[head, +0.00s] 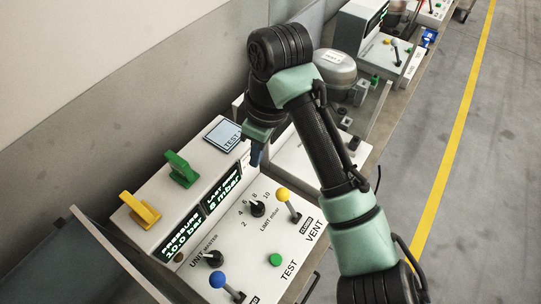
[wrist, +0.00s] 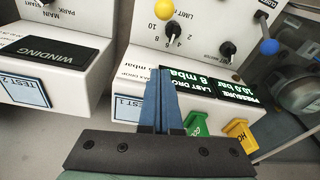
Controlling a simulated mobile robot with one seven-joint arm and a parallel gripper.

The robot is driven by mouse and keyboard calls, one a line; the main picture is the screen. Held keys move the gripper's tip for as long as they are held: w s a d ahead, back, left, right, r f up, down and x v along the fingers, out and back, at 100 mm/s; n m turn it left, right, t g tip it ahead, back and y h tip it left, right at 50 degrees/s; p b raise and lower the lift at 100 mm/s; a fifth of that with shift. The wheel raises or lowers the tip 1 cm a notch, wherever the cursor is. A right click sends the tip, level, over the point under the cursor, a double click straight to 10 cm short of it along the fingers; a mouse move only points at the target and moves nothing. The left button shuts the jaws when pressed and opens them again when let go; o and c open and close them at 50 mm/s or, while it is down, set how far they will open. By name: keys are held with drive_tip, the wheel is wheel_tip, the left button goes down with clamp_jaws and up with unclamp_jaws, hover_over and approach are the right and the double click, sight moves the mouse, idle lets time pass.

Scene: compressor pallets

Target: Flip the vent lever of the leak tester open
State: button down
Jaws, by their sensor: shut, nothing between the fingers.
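The leak tester (head: 232,238) is a white sloped console at the lower middle of the head view. Its vent lever, with a yellow ball (head: 283,194), stands by the VENT and CLOSED labels at the panel's right side. In the wrist view the yellow ball (wrist: 165,8) is at the top edge, and the lever's base is cut off. My gripper (head: 255,160) has blue fingers, shut and empty, near the display end of the console, apart from the vent lever. In the wrist view the gripper (wrist: 164,75) points at the console's display edge.
A second lever with a blue ball (head: 217,280), a black dial (head: 257,209) and a green button (head: 275,260) share the panel. Green (head: 181,170) and yellow (head: 141,210) handles stand on the console's back. A winding box (wrist: 60,52) sits beside the tester in the wrist view.

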sight(288, 205)
drive_tip(key=shift+d, duration=0.25)
drive_tip(key=shift+s, duration=0.15)
drive_tip(key=f, duration=0.3)
drive_tip(key=a+f, duration=0.1)
drive_tip(key=f, duration=0.5)
drive_tip(key=shift+a, duration=0.2)
drive_tip(key=shift+d+f, duration=0.25)
drive_tip(key=shift+f, duration=0.05)
drive_tip(key=d, duration=0.1)
drive_tip(key=s+d, duration=0.1)
drive_tip(key=d+p, duration=0.1)
drive_tip(key=shift+s+r, duration=0.15)
drive_tip(key=shift+r, duration=0.1)
